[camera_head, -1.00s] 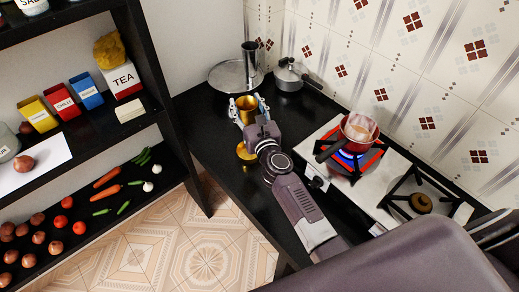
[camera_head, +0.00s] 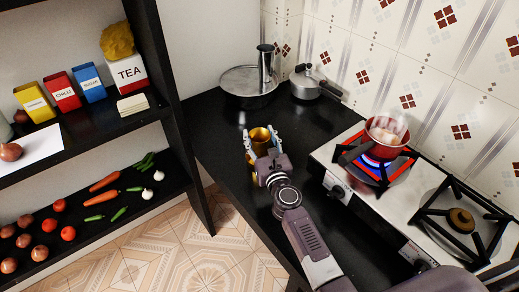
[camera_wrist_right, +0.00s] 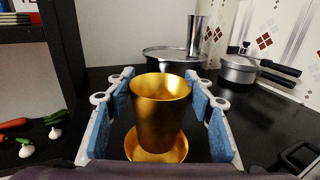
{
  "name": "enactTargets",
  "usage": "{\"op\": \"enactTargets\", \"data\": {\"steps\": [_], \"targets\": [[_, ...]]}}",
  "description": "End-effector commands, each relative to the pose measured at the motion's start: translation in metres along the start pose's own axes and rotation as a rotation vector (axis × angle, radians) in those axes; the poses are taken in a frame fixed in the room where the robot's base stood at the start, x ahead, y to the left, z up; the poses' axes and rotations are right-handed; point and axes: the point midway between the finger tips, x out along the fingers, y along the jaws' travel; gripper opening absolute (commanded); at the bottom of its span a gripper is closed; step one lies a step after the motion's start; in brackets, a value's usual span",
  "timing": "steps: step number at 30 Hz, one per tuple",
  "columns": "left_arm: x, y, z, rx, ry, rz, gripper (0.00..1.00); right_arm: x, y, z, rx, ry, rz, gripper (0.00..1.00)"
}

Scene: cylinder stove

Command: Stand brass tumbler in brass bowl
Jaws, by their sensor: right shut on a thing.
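The brass tumbler (camera_head: 260,142) is upright between the fingers of my right gripper (camera_head: 261,135), which is shut on it. In the right wrist view, the tumbler (camera_wrist_right: 160,108) has its open mouth up and the blue pads at its sides. The brass bowl (camera_wrist_right: 157,157) shows below and around the tumbler's base. I cannot tell whether the base touches the bowl or hangs above it. In the head view my gripper and wrist hide most of the bowl. My left gripper is not in view.
A lidded pan (camera_head: 240,98) with a steel cylinder (camera_head: 265,62) on it and a small pot (camera_head: 306,87) stand at the back of the black counter (camera_head: 215,120). Right is the stove, with a red pan (camera_head: 390,138) on a lit burner. Shelves with food stand left.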

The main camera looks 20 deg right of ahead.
Motion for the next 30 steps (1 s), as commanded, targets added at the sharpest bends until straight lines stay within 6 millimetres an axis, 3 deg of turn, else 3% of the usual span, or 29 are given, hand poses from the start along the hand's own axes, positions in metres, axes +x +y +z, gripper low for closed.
{"op": "enactTargets", "data": {"steps": [10, 24, 25, 30], "targets": [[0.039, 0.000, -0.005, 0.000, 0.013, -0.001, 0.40, 0.000, 0.000, -0.042, -0.002, 0.000, 0.001, 0.23], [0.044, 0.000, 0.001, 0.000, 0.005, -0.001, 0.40, 0.000, 0.001, -0.046, 0.000, 0.000, 0.000, 0.23], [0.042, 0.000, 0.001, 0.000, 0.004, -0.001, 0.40, 0.000, 0.001, -0.045, 0.000, 0.000, 0.001, 0.52], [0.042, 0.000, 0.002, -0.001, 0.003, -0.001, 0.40, 0.000, 0.000, -0.045, 0.000, 0.000, 0.001, 0.66]]}}
